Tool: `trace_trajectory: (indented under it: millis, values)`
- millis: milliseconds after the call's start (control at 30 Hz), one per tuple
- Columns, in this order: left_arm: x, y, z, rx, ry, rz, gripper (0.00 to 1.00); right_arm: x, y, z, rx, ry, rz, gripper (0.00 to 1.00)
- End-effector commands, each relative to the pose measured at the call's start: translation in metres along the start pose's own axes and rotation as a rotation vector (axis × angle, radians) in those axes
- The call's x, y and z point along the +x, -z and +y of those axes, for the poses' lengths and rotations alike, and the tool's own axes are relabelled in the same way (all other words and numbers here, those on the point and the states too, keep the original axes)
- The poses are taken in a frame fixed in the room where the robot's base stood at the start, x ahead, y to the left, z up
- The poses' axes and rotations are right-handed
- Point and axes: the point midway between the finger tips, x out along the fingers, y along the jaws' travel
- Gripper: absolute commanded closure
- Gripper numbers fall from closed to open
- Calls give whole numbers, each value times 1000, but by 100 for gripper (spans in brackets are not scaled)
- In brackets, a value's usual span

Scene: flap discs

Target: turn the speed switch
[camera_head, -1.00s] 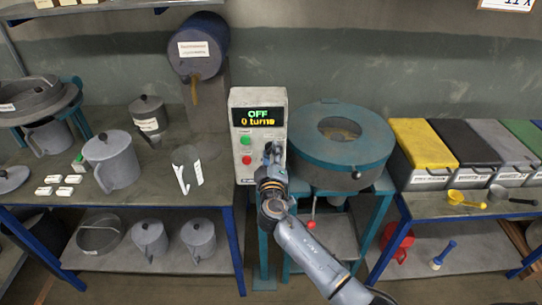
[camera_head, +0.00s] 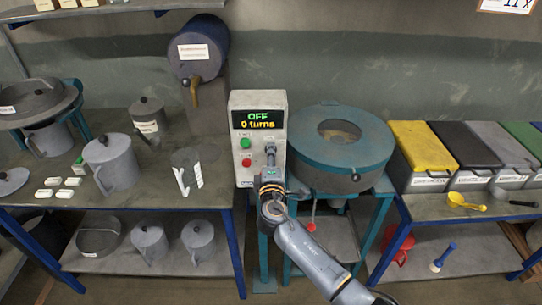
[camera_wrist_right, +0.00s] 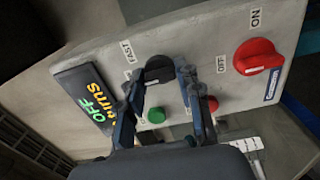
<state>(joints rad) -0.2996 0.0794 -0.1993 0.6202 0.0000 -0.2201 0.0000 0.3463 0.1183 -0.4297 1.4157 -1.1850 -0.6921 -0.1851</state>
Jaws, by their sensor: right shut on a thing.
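In the right wrist view the black speed switch (camera_wrist_right: 158,66) sits beside a "FAST" label. My right gripper (camera_wrist_right: 160,78) has one finger on each side of that switch and is shut on it. In the head view the right gripper (camera_head: 271,155) is at the right half of the box front, side-on, and the switch is largely hidden by its fingers. My left gripper is not in view.
A green button (camera_wrist_right: 156,115) and a red button (camera_wrist_right: 210,103) sit close to the fingers. A red OFF/ON knob (camera_wrist_right: 258,57) is farther right in the wrist view. A round teal machine (camera_head: 372,155) stands right beside the box. Jugs (camera_head: 112,165) stand to the left.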

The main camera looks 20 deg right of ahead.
Motion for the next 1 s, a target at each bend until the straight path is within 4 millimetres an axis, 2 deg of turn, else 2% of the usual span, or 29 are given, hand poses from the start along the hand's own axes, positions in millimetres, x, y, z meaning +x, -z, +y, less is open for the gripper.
trace_trajectory:
  millis: [433, 467, 533, 567, 867, 1000]
  values:
    - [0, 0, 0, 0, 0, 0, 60, 0, 0, -1, -14, 2, 0, 97]
    - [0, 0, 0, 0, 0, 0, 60, 0, 0, -1, -14, 2, 0, 61]
    - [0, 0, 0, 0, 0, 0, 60, 0, 0, -1, -14, 2, 0, 47]
    - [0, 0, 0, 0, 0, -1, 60, 0, 0, -1, -13, 2, 0, 43]
    - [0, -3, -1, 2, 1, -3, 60, -1, 0, -1, -11, 1, 0, 43]
    - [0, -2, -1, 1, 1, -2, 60, -12, 0, -2, -10, 2, 1, 43]
